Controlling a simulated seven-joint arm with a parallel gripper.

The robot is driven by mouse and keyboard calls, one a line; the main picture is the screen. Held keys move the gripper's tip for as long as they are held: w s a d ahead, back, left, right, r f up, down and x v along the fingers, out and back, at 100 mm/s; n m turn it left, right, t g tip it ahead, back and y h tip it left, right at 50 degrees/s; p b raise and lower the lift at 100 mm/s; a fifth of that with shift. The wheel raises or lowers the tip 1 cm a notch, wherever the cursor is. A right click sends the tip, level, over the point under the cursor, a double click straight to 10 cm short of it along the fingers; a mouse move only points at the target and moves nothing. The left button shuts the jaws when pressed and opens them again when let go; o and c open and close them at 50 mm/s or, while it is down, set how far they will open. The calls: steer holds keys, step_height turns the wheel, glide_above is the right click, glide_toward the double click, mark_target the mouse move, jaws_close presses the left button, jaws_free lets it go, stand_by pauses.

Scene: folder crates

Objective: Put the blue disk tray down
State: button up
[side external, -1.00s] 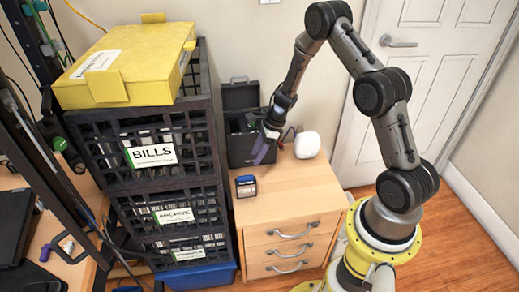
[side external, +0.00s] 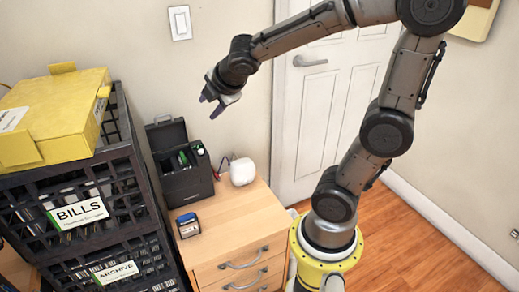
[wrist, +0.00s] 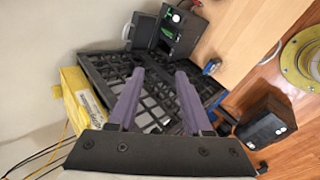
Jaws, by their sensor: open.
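A small dark box with blue on it (side external: 187,225) stands on the wooden cabinet top, near its left edge. It may be the blue disk tray, and it also shows in the wrist view (wrist: 211,66). My gripper (side external: 209,107), with purple fingers, hangs in the air above and beyond it. In the wrist view the fingers (wrist: 160,72) are spread apart with nothing between them. An open black case (side external: 185,172) with upright green and dark items inside stands at the back of the cabinet, below my gripper.
Stacked black crates (side external: 100,215) labelled BILLS and ARCHIVE stand left of the cabinet (side external: 235,225), with a yellow folder box (side external: 55,112) on top. A white rounded device (side external: 242,172) sits right of the case. The front of the cabinet top is clear.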

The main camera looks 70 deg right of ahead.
steer(key=s+a+f+m+y, duration=0.1)
steer(key=s+a+m+y, duration=0.1)
steer(key=s+a+m, duration=0.3)
steer(key=s+a+m+g+y, duration=0.1)
steer(key=s+a+m+y, duration=0.2)
steer(key=s+a+m, duration=0.3)
steer(key=s+m, duration=0.1)
steer(key=s, duration=0.4)
steer(key=shift+s+a+f+m+g, duration=0.3)
steer(key=shift+s+f+m, duration=0.05)
steer(key=shift+m, duration=0.05)
